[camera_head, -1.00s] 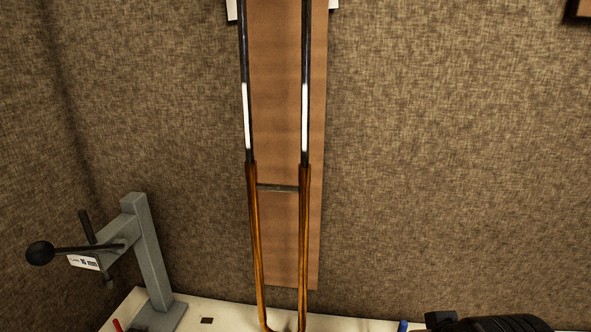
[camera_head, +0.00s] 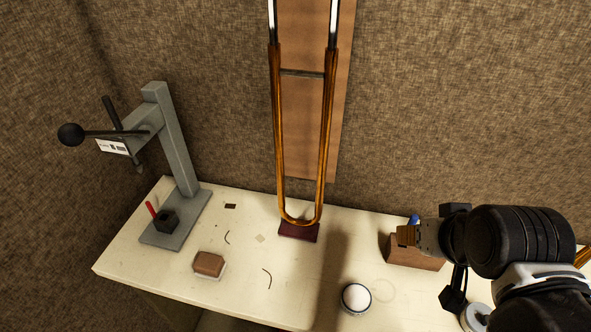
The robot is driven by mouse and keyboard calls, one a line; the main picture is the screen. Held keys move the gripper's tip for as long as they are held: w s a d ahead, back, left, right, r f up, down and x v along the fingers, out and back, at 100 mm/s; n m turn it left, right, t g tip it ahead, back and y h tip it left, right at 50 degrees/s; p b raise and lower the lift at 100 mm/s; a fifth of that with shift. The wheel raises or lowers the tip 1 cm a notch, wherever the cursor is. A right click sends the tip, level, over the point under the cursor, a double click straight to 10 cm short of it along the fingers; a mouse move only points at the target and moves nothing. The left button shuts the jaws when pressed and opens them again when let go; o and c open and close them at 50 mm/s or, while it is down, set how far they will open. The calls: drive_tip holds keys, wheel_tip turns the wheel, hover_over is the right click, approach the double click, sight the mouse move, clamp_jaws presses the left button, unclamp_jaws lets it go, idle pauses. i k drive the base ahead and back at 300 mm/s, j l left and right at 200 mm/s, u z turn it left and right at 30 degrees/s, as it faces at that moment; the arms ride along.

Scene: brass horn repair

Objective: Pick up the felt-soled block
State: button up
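A brown block with a pale layer under it (camera_head: 209,264), which looks like the felt-soled block, lies flat on the cream bench at the front left. Nothing touches it. My gripper (camera_head: 453,258) is at the right end of the bench, near the wooden box and far from the block. It is seen from the side and partly hidden by my arm, so I cannot tell how far its fingers are apart.
A grey press (camera_head: 172,150) with a black lever stands on the left. A long brass slide (camera_head: 278,140) rests upright on a dark red pad (camera_head: 299,232). A round white-filled dish (camera_head: 355,297) is at the front, and a wooden box (camera_head: 418,256) on the right.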

sight(207, 266)
drive_tip(key=u, duration=1.65)
